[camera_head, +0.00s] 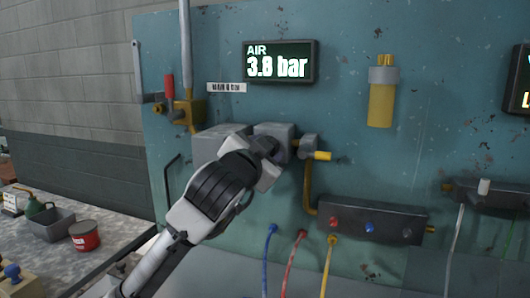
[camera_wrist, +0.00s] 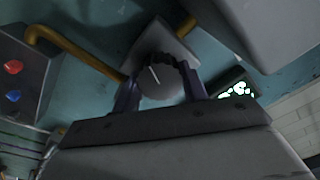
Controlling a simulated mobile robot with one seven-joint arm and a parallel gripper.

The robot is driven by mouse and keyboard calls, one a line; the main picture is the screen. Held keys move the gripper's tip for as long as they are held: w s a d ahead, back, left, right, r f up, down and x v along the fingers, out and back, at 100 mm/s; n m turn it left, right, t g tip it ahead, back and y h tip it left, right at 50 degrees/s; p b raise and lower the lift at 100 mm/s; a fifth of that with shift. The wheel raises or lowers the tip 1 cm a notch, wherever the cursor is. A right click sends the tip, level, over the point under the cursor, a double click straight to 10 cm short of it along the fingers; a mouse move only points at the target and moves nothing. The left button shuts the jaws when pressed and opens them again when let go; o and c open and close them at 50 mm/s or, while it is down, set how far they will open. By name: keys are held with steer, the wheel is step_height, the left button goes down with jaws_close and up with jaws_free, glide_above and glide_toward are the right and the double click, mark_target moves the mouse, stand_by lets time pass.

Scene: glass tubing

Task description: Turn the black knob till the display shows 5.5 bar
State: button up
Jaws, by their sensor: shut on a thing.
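The display (camera_head: 278,62) on the teal panel reads "AIR 3.8 bar" in the head view; a small part of its lit face (camera_wrist: 238,90) shows in the wrist view. The black knob (camera_wrist: 162,76) has a ridged rim and a pale pointer line on its grey face. It sits on a grey block (camera_head: 272,130). My gripper (camera_wrist: 160,88) is shut on the knob, with one finger on each side of it. In the head view my wrist hides most of the knob.
A yellow pipe (camera_head: 308,186) runs down from the block to a dark manifold (camera_head: 372,219) with red, blue and yellow fittings. A brass valve (camera_head: 187,113) with a red handle is at upper left. A yellow cylinder (camera_head: 381,100) hangs at right. A cluttered bench (camera_head: 40,255) stands at lower left.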

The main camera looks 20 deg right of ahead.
steer(key=m, duration=0.4)
steer(key=shift+f+m+b, duration=0.1)
steer(key=shift+m+b, duration=0.2)
steer(key=shift+b, duration=0.05)
steer(key=shift+m, duration=1.6)
steer(key=o, duration=1)
steer(key=b+v, duration=0.3)
steer(key=v, duration=1)
steer(key=shift+s+a, duration=0.25)
steer(key=shift+s, duration=0.1)
